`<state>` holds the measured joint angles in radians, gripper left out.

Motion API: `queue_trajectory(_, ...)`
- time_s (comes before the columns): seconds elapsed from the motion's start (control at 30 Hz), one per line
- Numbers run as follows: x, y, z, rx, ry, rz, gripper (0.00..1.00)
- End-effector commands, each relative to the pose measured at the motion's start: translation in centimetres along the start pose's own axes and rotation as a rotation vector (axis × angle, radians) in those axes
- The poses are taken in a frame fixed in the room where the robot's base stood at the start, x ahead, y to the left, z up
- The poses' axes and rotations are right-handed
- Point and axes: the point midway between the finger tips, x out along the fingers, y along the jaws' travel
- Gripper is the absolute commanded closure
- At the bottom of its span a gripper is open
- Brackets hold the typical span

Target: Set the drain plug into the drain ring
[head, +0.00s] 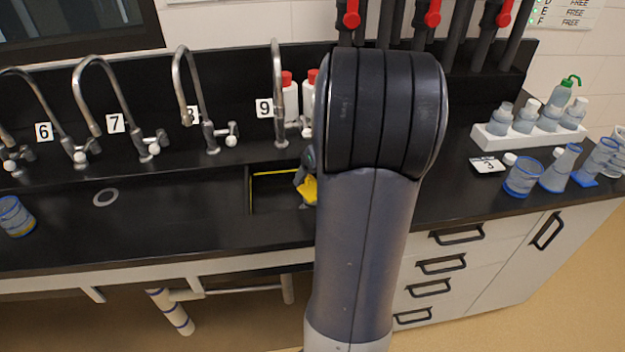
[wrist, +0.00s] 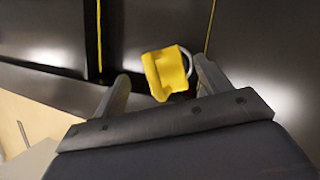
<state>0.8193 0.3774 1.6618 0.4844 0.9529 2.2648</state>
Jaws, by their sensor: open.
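A yellow block-like piece, which looks like the drain plug (wrist: 165,72), is between the two fingers of my open gripper (wrist: 163,84) in the wrist view. It lies nearer the right finger, with a gap to the left one; I cannot tell if it touches. A curved grey rim (wrist: 189,62) shows beside it, partly hidden, and I cannot tell if it is a ring or a handle. In the head view the yellow piece (head: 308,190) shows at the sink recess, partly behind my arm. A flat grey drain ring (head: 105,197) lies on the black bench at left.
A row of taps (head: 210,130) with number signs stands along the back. A blue-rimmed beaker (head: 15,217) stands at far left. A white bottle rack (head: 530,130) and several blue-marked vessels (head: 522,178) are at right. The black top around the drain ring is clear.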

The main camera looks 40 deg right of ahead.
Motion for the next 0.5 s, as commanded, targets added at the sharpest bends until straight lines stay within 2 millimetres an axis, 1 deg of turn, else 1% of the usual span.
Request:
queue_trajectory(0.03, -1.4, -0.1, 0.1, 0.000, -0.005, -0.004, 0.28)
queue_trajectory(0.2, -5.1, -0.1, 0.1, 0.000, -0.004, -0.004, 0.28)
queue_trajectory(0.33, -7.4, -0.1, 0.1, 0.000, -0.003, -0.004, 0.28)
queue_trajectory(0.5, -8.9, 0.0, 0.0, 0.000, 0.000, -0.001, 0.28)
